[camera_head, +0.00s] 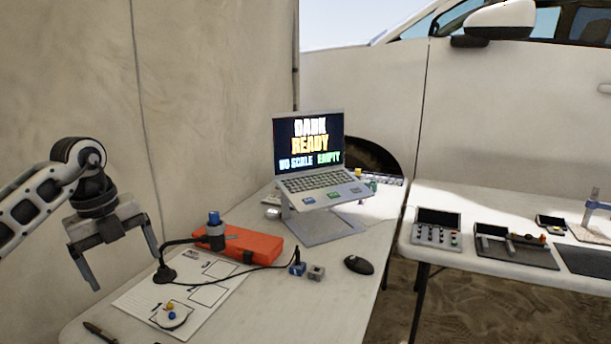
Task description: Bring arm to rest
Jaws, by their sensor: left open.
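My left gripper (123,262) hangs from the arm that comes in from the left. Its two fingers are spread apart, pointing down, with nothing between them. It shows left of the white table (350,307), in front of the fabric wall. The paper sheet (213,290) with printed boxes lies to its right on the table. My right gripper is not in view.
An orange case (250,246), a dark device with a blue top (214,230) and cable, small cubes (316,272), a mouse (358,265) and a laptop on a stand (318,170) occupy the table. A second table (440,254) holds trays at right.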

